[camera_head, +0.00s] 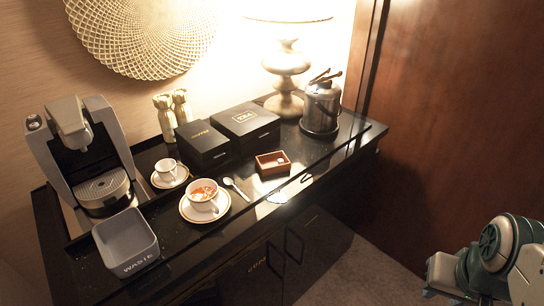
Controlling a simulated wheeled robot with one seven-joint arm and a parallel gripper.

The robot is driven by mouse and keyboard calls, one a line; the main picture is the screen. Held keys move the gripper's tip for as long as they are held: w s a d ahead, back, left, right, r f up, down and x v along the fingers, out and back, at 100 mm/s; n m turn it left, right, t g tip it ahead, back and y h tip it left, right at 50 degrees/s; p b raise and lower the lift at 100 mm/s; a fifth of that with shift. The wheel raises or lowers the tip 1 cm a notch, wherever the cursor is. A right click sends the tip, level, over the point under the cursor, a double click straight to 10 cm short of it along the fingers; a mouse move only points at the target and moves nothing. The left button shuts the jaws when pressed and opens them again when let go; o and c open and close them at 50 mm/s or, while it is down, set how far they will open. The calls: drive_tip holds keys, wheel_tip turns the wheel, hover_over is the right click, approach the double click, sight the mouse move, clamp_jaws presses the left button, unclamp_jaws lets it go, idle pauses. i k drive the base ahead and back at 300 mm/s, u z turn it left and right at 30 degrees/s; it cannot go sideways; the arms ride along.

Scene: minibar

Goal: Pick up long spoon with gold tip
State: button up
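A slim pale spoon (238,189) lies on the dark counter, right of a saucer with a cup. At this size I cannot tell whether it has a gold tip. A small dark item (305,178) lies further right near the counter's front edge; its shape is unclear. My gripper (437,291) is at the bottom right, well away from the counter and the spoon. Its fingers are small and partly cut off, so I cannot tell whether it is open or shut. Nothing is visibly held.
The glossy counter (262,215) holds a coffee machine (85,150), a grey waste bin (126,243), two saucers with cups, black boxes (245,122), a brown tray (272,163), a kettle (321,105) and a lamp (287,63). Open floor (365,275) lies in front.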

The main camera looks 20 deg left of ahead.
sight(229, 181)
drive_tip(key=u, duration=0.3)
drive_tip(key=i, duration=0.75)
drive_tip(key=u, duration=1)
drive_tip(key=i, duration=0.4)
drive_tip(key=u, duration=0.4)
